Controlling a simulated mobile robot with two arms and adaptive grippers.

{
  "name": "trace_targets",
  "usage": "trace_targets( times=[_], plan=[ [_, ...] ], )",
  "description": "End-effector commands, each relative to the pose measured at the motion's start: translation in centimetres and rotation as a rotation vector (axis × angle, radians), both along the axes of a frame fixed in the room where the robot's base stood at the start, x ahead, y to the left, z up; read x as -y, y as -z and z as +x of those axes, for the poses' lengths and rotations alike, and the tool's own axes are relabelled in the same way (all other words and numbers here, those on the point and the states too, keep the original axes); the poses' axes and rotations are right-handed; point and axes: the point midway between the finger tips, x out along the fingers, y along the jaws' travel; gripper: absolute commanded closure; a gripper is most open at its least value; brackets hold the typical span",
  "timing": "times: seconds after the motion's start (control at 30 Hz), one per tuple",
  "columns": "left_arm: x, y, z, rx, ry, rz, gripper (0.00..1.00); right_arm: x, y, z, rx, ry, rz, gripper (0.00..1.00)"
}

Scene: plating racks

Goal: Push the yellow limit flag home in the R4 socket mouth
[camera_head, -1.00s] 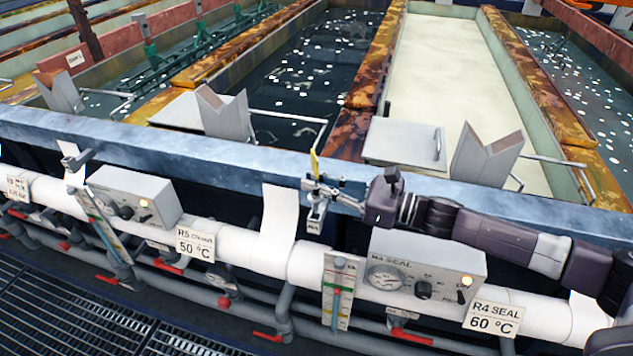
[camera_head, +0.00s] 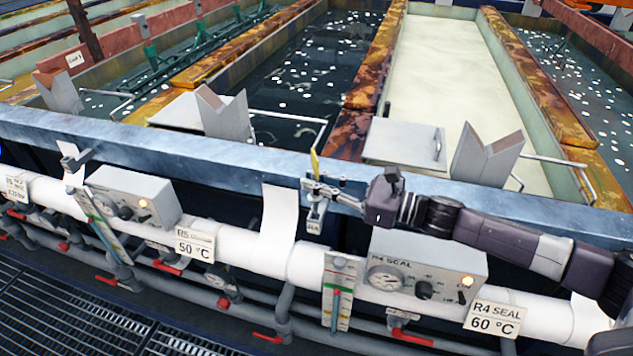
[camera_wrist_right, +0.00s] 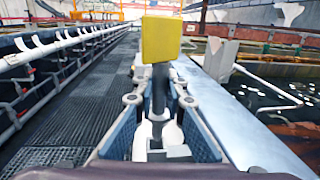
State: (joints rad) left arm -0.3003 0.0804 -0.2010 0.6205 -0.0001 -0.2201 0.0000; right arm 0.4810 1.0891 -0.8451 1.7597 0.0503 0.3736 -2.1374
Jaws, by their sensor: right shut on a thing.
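The yellow limit flag shows edge-on as a thin yellow strip in the head view (camera_head: 314,163). In the right wrist view it is a yellow square plate (camera_wrist_right: 160,38) on a dark stem, upright. My right gripper (camera_head: 320,188) is shut on the flag's stem, which stands between its fingers in the right wrist view (camera_wrist_right: 160,103). A small metal bracket with a label (camera_head: 315,217), seemingly the R4 socket, is directly below the gripper at the tank's front rim. Its mouth is hidden by the gripper, so I cannot tell how deep the stem sits. My left gripper is out of view.
The blue-grey tank rim (camera_head: 230,157) runs behind the gripper. The R4 SEAL control box (camera_head: 430,265) lies below my right arm. A grey lidded plate (camera_head: 400,142) and a V-notched post (camera_head: 487,155) stand behind the rim.

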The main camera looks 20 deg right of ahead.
Motion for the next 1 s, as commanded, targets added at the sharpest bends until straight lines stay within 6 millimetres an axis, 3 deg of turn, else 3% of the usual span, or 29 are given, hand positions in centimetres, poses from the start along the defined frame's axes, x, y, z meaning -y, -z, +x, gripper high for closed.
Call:
trace_targets(
  times=[1.0],
  plan=[
    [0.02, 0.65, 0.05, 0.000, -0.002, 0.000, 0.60, -0.03, -0.02, -0.02, 0.001, -0.001, 0.000, 1.00]
  ],
)
